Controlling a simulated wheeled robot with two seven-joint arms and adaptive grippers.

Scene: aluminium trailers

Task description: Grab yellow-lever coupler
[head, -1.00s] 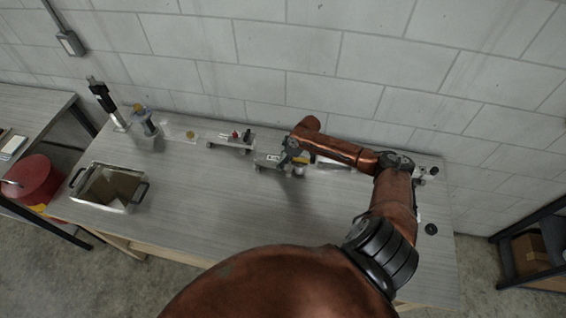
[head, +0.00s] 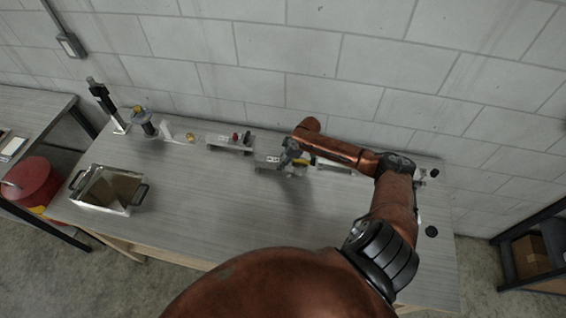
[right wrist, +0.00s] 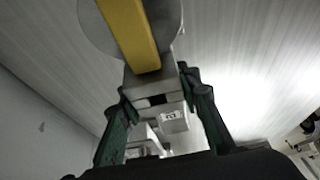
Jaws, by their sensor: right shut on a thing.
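The yellow-lever coupler (right wrist: 150,82) is a grey metal piece with a long yellow lever (right wrist: 130,35) and a round grey part behind the lever. In the right wrist view, my right gripper (right wrist: 157,88) has its two green fingers shut on the coupler's grey body, one on each side. In the head view, my right gripper (head: 288,156) is low over the back middle of the bench, with the yellow lever (head: 300,161) just to its right. The gripper and arm partly hide the coupler there. I cannot tell whether it is clear of its support. My left gripper is not in view.
The grey bench (head: 220,210) has wide free room in front. A small rack (head: 232,145) with red and dark parts stands left of my gripper. Farther left are a black-and-silver jack (head: 107,103) and an open metal tray (head: 105,190). A block wall closes the back.

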